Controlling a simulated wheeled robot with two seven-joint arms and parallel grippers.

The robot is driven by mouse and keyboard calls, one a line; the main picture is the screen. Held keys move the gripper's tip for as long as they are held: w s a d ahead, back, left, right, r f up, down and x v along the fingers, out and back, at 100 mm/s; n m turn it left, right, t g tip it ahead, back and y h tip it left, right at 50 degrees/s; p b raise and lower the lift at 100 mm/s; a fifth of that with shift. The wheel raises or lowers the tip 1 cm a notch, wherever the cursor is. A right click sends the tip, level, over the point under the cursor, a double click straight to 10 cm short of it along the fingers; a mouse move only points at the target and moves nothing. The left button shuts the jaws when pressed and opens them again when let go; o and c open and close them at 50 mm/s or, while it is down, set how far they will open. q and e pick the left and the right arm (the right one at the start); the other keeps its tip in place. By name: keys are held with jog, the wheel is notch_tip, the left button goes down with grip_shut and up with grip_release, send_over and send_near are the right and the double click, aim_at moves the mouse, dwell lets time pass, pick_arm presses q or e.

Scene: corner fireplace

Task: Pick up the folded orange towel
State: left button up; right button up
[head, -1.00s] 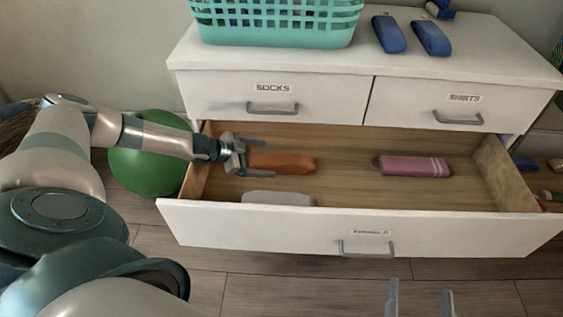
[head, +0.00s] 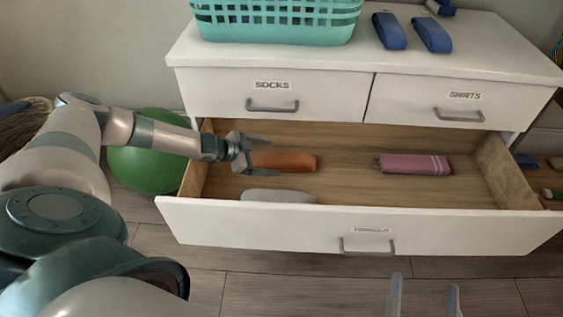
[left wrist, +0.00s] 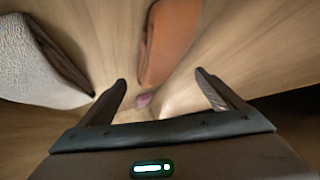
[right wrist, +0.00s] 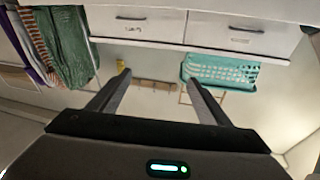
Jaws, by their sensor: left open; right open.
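The folded orange towel (head: 286,161) lies in the open bottom drawer, towards its left side. It also shows in the left wrist view (left wrist: 169,42), ahead of the fingers and roughly between them. My left gripper (head: 262,155) is open, with its fingers pointing right at the towel's left end; I cannot tell if they touch it. My right gripper (head: 425,292) is open and empty, low in front of the drawer.
In the drawer (head: 300,223), a grey folded item (head: 279,196) lies near the front wall and a pink towel (head: 414,164) lies to the right. A teal basket (head: 276,24) and blue rolled items (head: 432,35) sit on top. A green ball (head: 147,160) is left of the dresser.

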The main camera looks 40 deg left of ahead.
aim_at(277, 159)
pick_arm(q)
jog(key=b+x, duration=0.1)
jog(key=x, duration=0.3)
jog(key=shift+s+a+f, duration=0.1)
jog(key=shift+a+f, duration=0.05)
jog(key=shift+f, duration=0.05)
jog(key=shift+w+f, duration=0.25)
jog(key=shift+w, duration=0.05)
pick_arm(e)
jog(key=shift+s+r+t+y, duration=0.25)
jog(key=shift+s+r+t, duration=0.3)
jog(key=shift+r, duration=0.3)
jog(key=shift+s+r+t+y, duration=0.2)
jog(key=shift+s+r+t, duration=0.3)
jog(key=shift+r, duration=0.4)
jog(key=shift+s+r+t+y, duration=0.25)
jog(key=shift+s+r+t, duration=0.15)
jog(key=shift+r+t, duration=0.35)
pick_arm(q)
jog(key=c, duration=1.2)
